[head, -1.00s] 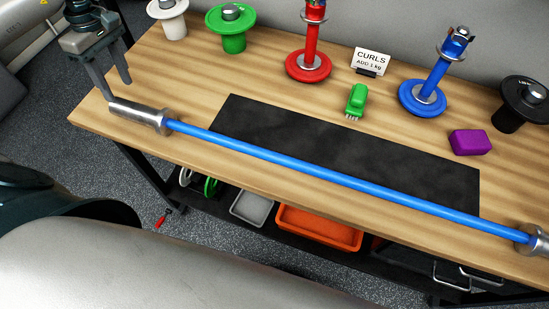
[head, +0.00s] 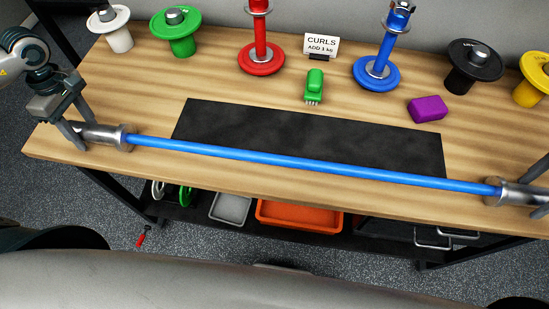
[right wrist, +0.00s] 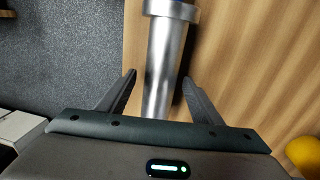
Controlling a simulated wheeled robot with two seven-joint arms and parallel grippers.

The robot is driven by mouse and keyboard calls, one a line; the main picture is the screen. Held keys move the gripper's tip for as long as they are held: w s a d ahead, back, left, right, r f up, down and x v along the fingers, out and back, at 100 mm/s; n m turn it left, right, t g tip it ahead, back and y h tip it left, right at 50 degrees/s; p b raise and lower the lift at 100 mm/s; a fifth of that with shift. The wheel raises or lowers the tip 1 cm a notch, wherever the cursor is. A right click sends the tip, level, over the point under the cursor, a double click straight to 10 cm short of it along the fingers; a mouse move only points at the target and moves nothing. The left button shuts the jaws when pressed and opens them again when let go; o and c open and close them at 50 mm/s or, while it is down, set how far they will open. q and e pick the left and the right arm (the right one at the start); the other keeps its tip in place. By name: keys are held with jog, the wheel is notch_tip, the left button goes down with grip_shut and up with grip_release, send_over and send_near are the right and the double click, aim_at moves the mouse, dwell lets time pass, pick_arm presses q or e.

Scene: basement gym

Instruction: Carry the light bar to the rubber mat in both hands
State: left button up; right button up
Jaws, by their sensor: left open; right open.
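The light bar (head: 300,163) has a blue shaft and silver end sleeves. It lies across the front of the wooden bench, passing along the front edge of the black rubber mat (head: 310,135). My left gripper (head: 88,137) is open, with its fingers around the left sleeve. My right gripper (head: 538,190) is partly cut off at the right edge of the head view. In the right wrist view, its open fingers (right wrist: 158,80) stand on either side of the silver right sleeve (right wrist: 165,60), with a gap visible at the left finger.
A green brush (head: 314,85) and purple block (head: 428,109) lie behind the mat. Red (head: 261,58) and blue (head: 377,73) plate stands, a card (head: 321,45) and several weight plates line the back. An orange tray (head: 300,214) sits on the shelf below.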

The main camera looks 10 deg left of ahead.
pick_arm(q)
jog(key=c, duration=0.8)
pick_arm(e)
jog(key=c, duration=0.8)
pick_arm(q)
grip_shut()
pick_arm(e)
grip_shut()
pick_arm(q)
jog(key=shift+w+r, duration=0.15)
jog(key=shift+r, duration=0.1)
pick_arm(e)
jog(key=shift+w+r, duration=0.15)
jog(key=shift+r, duration=0.1)
